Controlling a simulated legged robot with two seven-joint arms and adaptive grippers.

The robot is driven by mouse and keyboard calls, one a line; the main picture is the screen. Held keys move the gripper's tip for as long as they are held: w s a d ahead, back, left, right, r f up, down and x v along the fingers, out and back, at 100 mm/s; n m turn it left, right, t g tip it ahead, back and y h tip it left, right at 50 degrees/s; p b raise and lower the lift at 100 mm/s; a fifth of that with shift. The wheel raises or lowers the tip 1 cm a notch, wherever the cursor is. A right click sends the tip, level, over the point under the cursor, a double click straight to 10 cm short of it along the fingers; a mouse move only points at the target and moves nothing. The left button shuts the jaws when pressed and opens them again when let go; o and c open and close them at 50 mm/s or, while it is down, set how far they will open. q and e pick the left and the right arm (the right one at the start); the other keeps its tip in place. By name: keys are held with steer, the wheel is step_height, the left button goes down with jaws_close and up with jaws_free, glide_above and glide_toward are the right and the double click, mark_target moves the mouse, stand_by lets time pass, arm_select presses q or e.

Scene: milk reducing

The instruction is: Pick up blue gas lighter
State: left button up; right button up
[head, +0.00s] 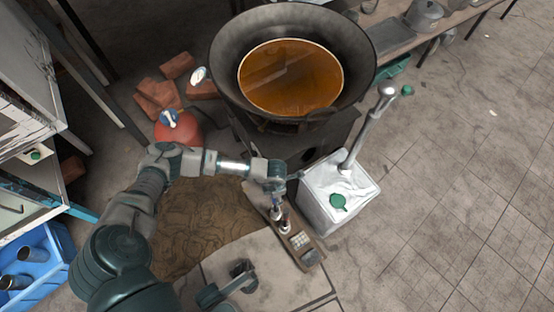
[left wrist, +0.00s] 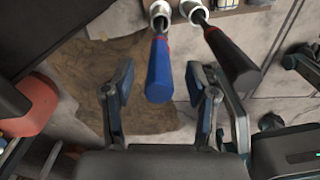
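In the left wrist view the blue gas lighter (left wrist: 159,72) shows as a blue handle with a red edge and a metal end at the top. My left gripper (left wrist: 160,88) is open, with one finger on each side of the blue handle and visible gaps between. A black-handled lighter (left wrist: 232,55) lies just right of it, close to the right finger. In the head view my left gripper (head: 275,187) is over the far end of a narrow wooden tray (head: 307,258), largely hiding the blue lighter. My right gripper (head: 238,283) is low in the picture; its opening is unclear.
A white container (head: 318,205) with a green cap and a metal-handled tool stands right of the tray. A large pan of brown liquid (head: 290,78) sits behind. A red round container (head: 178,130) and bricks (head: 158,95) are at the left. The tiled floor at right is mostly clear.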

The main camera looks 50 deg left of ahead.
arm_select(q)
steer(key=shift+a+f, duration=0.1)
jaws_close()
